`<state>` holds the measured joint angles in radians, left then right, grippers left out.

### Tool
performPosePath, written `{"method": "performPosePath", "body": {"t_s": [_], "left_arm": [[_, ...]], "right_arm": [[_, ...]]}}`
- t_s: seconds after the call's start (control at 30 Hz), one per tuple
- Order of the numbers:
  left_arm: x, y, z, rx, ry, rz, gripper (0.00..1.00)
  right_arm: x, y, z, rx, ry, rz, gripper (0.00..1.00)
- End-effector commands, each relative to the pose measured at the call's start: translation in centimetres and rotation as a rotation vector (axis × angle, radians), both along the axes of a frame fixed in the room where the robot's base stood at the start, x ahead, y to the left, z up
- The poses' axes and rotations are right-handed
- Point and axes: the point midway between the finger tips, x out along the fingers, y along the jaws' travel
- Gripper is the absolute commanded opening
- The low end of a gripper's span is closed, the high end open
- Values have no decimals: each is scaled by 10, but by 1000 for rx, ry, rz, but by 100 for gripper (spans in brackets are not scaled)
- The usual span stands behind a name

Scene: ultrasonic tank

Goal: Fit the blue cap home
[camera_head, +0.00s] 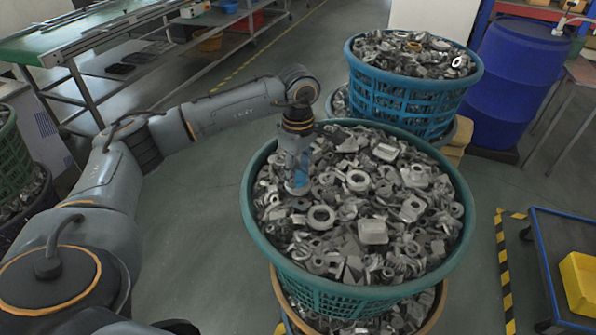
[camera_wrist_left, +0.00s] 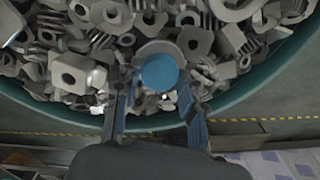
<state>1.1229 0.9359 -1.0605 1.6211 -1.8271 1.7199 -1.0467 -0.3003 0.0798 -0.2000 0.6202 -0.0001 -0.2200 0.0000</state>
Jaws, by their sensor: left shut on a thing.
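The blue cap (camera_wrist_left: 159,73) shows in the left wrist view as a round blue disc between my left fingertips. A grey rounded piece (camera_wrist_left: 158,48) shows just behind its upper edge; I cannot tell whether the two touch. My left gripper (camera_head: 297,182) points down over the left part of the green basket (camera_head: 252,208) of metal parts. It is shut on the blue cap, with blue-padded fingers on both sides of it. In the head view the fingers largely hide the cap. My right gripper is not in view.
Loose grey metal parts (camera_head: 373,232) fill the green basket. A blue basket (camera_head: 395,100) of similar parts stands behind it, beside a blue drum (camera_head: 508,75). A yellow bin (camera_head: 580,280) sits at the right. The floor (camera_head: 200,235) left of the green basket is clear.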

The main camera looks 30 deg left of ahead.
Motion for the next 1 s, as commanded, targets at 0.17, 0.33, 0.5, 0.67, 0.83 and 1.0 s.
{"method": "performPosePath", "body": {"t_s": [0.17, 0.33, 0.5, 0.67, 0.83, 1.0], "left_arm": [[0, 0, 0, 0, 1, 0, 28], [0, 0, 0, 0, 1, 0, 28], [0, 0, -1, 0, 1, 0, 67], [0, 0, 0, 0, 1, 0, 67], [0, 0, 1, 0, 0, 0, 67], [1, 0, 20, 0, -3, 0, 67]], "right_arm": [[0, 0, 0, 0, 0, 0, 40], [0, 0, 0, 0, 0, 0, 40], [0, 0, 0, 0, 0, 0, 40], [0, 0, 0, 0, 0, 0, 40], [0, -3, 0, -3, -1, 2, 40], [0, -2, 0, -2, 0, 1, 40]]}}
